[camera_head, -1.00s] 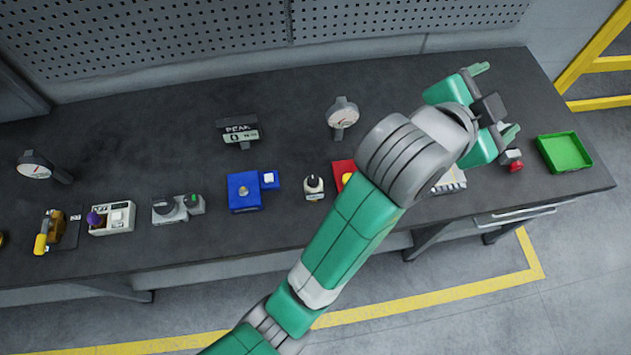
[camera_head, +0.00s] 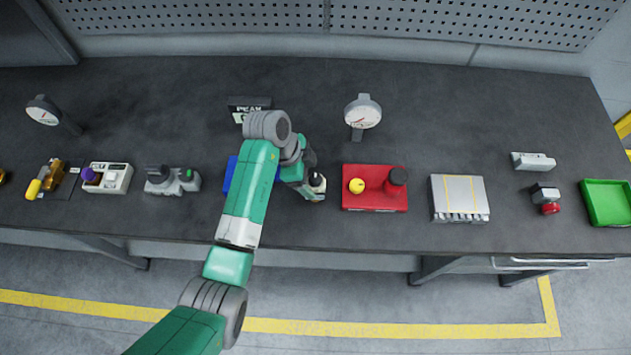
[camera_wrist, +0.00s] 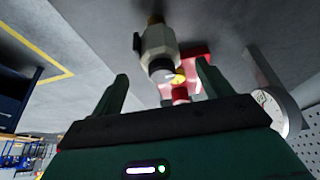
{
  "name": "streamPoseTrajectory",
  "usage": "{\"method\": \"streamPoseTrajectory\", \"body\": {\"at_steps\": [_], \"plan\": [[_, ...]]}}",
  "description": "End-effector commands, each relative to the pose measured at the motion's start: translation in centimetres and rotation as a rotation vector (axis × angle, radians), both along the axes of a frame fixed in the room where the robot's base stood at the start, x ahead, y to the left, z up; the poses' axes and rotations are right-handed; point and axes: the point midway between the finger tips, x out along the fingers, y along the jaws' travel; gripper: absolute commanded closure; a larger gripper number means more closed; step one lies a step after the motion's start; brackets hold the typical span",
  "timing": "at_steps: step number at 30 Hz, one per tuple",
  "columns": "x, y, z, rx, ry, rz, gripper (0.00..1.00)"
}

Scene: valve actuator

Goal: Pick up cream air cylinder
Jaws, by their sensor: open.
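The cream air cylinder (camera_head: 318,186) stands on the dark bench, left of the red block. In the head view it is partly covered by my gripper (camera_head: 304,178), which is right at it. In the wrist view the cream cylinder body (camera_wrist: 158,42), with a dark end, shows beyond and between the two green fingers of my gripper (camera_wrist: 163,72). The fingers are apart with nothing visible held between them. I cannot tell from these views whether a finger touches the cylinder.
The red block (camera_head: 374,202) with a yellow ball stands close on the right. A blue box (camera_head: 230,172) is mostly hidden behind my arm. A dial gauge (camera_head: 362,112) and a display (camera_head: 248,104) stand behind. A white box (camera_head: 460,196) and green tray (camera_head: 608,205) are farther right.

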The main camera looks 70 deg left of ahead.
Motion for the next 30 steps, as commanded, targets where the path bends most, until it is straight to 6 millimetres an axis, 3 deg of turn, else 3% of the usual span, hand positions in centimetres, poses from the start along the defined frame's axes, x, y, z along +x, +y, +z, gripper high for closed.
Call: {"method": "streamPoseTrajectory", "body": {"at_steps": [9,17,25,27,30], "plan": [[1.2,-0.7,-4.4,0.0,0.001,0.001,0.22],[1.4,-0.7,-4.8,0.002,0.0,0.001,0.22],[1.4,-0.7,-4.8,0.002,0.0,0.001,0.73],[1.5,-0.7,-4.7,0.003,-0.001,0.001,0.79],[1.5,-0.7,-4.7,0.003,-0.001,0.001,0.79]]}}
